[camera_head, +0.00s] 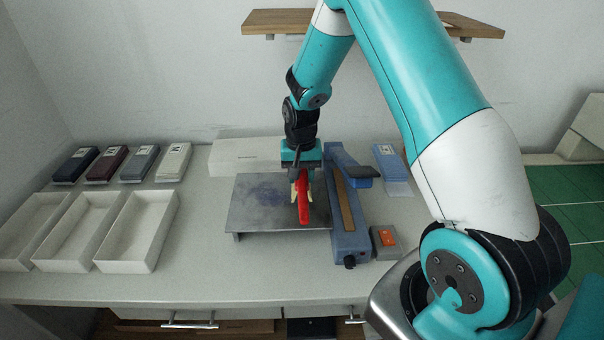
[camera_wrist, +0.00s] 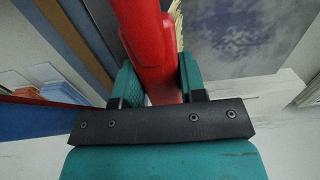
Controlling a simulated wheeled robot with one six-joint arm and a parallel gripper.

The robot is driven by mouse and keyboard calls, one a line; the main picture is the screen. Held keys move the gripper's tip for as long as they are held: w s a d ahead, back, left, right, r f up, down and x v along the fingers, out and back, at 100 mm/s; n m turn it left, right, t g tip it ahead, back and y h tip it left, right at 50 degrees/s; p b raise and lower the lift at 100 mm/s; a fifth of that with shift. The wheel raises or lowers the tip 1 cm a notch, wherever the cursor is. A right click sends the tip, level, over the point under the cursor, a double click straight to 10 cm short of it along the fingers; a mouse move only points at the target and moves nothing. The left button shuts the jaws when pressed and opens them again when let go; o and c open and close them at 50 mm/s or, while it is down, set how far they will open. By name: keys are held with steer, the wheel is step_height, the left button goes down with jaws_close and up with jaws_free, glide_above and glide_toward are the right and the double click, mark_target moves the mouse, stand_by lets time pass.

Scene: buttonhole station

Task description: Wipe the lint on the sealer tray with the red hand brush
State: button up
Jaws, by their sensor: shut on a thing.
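The red hand brush (camera_head: 303,200) is held in my gripper (camera_head: 301,172), over the right part of the sealer tray (camera_head: 262,218). In the wrist view the red brush (camera_wrist: 152,45) runs between the two teal fingers of my gripper (camera_wrist: 160,85), with a strip of pale bristles at its right side. The lint (camera_head: 262,190) is a bluish-grey smudge on the tray left of the brush; it also shows in the wrist view (camera_wrist: 240,35). I cannot tell whether the bristles touch the tray.
The blue sealer (camera_head: 347,205) stands close right of the tray, with a small grey box with an orange top (camera_head: 384,242) beside it. Open white bins (camera_head: 137,232) and several dark and pale packs (camera_head: 107,163) are at left. A wooden shelf (camera_head: 275,20) hangs above.

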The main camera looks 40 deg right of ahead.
steer(key=shift+f+b, duration=0.45)
steer(key=shift+f, duration=0.35)
